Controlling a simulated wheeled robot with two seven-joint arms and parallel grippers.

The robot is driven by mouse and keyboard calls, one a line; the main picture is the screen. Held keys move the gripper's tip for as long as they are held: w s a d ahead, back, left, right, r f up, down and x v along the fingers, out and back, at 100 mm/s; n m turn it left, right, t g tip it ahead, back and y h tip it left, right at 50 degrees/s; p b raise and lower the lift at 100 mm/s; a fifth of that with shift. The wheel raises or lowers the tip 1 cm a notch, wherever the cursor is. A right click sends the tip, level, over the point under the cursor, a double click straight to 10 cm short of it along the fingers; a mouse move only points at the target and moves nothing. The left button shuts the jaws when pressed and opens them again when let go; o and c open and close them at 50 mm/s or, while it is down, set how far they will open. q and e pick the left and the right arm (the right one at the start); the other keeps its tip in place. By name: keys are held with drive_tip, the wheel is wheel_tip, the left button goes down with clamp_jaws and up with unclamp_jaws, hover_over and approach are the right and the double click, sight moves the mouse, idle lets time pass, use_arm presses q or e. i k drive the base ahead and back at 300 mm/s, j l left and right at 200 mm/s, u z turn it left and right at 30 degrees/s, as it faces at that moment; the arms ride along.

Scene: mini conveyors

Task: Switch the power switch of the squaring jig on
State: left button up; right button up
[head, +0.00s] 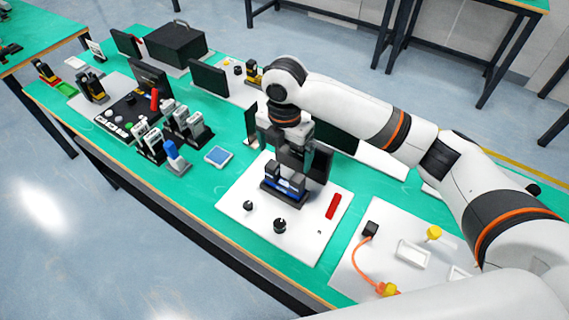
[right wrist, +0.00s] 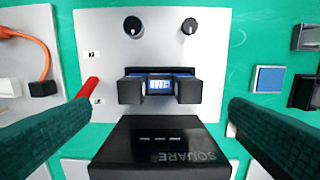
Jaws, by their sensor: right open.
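A red lever-like bar (head: 333,206) lies on the plate's right side; in the right wrist view the red part (right wrist: 89,89) is partly hidden by a finger. I cannot tell whether it is the power switch, or its state. My right gripper (head: 290,168) is open and empty above the jig, its fingers (right wrist: 163,112) spread either side of the block.
Two black knobs (head: 280,226) stand on the jig's front part. A white plate with an orange cable (head: 364,252) and yellow knob (head: 433,233) lies to the right. A blue pad (head: 218,156) and other stations stand left on the green table (head: 215,72).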

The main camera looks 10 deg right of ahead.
sight(336, 199)
drive_tip(key=k, duration=1.5)
